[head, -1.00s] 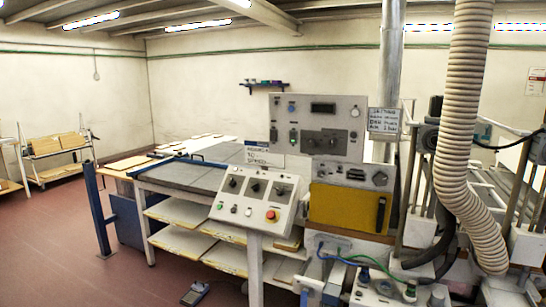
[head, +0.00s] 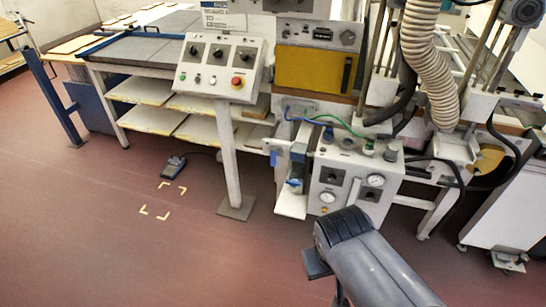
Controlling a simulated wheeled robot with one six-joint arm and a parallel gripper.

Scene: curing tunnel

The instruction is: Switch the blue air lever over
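A small blue part that looks like the blue air lever (head: 274,158) sits at the left of the white pneumatic unit, in front of the table's right end. It hangs roughly upright, but its exact setting is too small to tell. Close right of it is an air filter with a blue-tinted bowl (head: 294,184). The white air panel (head: 328,200) with round gauges stands to the right, with blue and green hoses above. A grey link of my arm shows at the lower right, in front of the panel. My gripper is not in view.
A control console (head: 218,68) on a post (head: 229,150) with a floor plate stands left of the air unit. The floor in front is clear. A ribbed duct (head: 418,60) hangs at right.

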